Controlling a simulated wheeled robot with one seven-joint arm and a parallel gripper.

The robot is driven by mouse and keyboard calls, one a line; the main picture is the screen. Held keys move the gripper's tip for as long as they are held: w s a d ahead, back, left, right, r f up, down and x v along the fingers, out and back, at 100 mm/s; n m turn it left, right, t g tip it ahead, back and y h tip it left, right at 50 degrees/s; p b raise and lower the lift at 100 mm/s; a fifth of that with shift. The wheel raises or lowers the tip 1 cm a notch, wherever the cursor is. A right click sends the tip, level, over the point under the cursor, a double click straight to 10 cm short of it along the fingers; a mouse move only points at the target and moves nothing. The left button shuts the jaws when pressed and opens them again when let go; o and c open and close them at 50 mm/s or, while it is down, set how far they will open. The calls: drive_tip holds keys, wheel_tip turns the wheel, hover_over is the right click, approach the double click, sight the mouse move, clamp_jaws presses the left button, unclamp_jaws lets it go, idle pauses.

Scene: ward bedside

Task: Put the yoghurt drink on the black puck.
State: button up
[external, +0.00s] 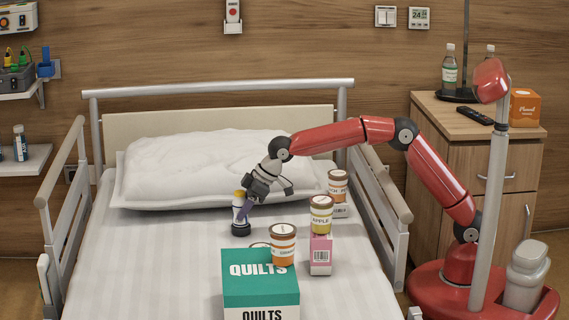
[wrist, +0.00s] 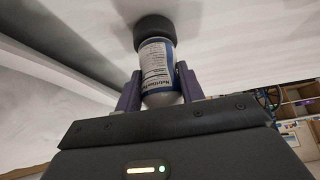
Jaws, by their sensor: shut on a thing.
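The yoghurt drink (external: 237,203) is a small white and blue bottle with a yellow top, upright over the bed's left-middle part. My gripper (external: 245,211) is shut on it from the right side. In the wrist view the bottle (wrist: 157,68), with its printed nutrition label, sits between my two purple fingers (wrist: 158,88). The black puck (external: 241,229) lies on the striped sheet directly under the bottle. In the wrist view the puck (wrist: 154,30) shows at the bottle's far end, with no clear gap; I cannot tell whether they touch.
A green QUILTS box (external: 260,294) stands at the front with an orange-labelled jar (external: 283,244) by its back edge. An apple jar (external: 321,214) stands on a pink box (external: 320,255). Another jar (external: 338,184) is behind. The sheet left of the puck is clear.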

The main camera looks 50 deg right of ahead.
drive_tip(key=o, duration=1)
drive_tip(key=shift+s+d+r, duration=0.1)
drive_tip(key=shift+r, duration=0.35)
drive_tip(key=p+v, duration=0.1)
drive_tip(key=v, duration=1)
drive_tip(key=shift+s+r, duration=0.1)
drive_tip(key=shift+r, duration=0.05)
